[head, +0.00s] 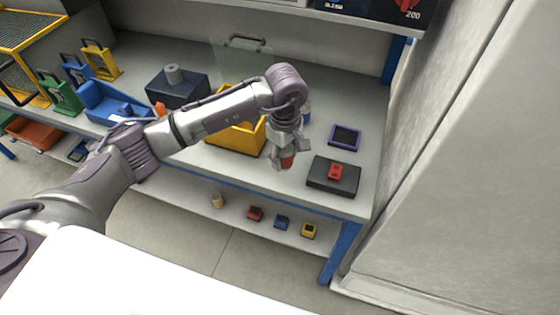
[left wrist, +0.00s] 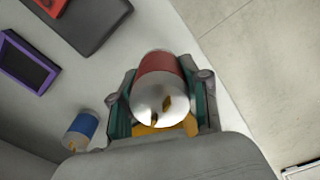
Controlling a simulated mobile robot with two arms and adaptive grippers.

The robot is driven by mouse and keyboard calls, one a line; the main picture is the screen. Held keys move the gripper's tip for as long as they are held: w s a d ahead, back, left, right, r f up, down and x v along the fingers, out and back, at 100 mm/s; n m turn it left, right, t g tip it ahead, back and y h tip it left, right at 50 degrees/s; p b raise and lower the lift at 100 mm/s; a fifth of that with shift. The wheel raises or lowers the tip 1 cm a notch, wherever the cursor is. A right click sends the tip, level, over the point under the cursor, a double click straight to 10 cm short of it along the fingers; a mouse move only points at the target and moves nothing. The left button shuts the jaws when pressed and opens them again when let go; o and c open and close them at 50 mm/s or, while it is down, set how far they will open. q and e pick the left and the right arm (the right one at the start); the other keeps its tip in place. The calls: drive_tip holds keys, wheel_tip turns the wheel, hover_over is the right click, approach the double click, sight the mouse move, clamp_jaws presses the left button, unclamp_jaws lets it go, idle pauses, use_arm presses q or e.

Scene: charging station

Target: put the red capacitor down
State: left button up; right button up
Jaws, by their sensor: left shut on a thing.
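The red capacitor (left wrist: 160,68), a cylinder with a red band and a silver end with brass terminals, sits between the fingers of my left gripper (left wrist: 160,100) in the left wrist view. The gripper is shut on it. In the head view my left gripper (head: 281,158) hangs over the front part of the workbench (head: 372,190), left of a black slab. A bit of the red capacitor (head: 287,161) shows there. I cannot tell whether it touches the bench. My right gripper is not in view.
A black slab (head: 320,182) bears a red block (head: 335,171). A purple-framed dark plate (head: 345,137) lies behind it. A blue capacitor (left wrist: 82,127) stands close by. A yellow bin (head: 228,138) is left of my gripper. Several small items lie on the lower shelf (head: 190,188).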

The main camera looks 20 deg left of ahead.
sight(280, 174)
use_arm(q)
drive_tip(key=shift+w+a+f, duration=0.1)
drive_tip(key=shift+a+f, duration=0.3)
drive_tip(key=shift+a, duration=0.1)
wheel_tip(280, 174, down, 4)
drive_tip(key=shift+r+p, duration=0.1)
drive_tip(key=shift+p, duration=0.5)
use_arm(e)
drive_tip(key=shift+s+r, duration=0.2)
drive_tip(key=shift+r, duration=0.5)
use_arm(q)
drive_tip(key=shift+f, duration=0.25)
drive_tip(key=o, duration=1.3)
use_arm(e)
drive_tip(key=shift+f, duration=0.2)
use_arm(q)
drive_tip(key=shift+r, duration=0.1)
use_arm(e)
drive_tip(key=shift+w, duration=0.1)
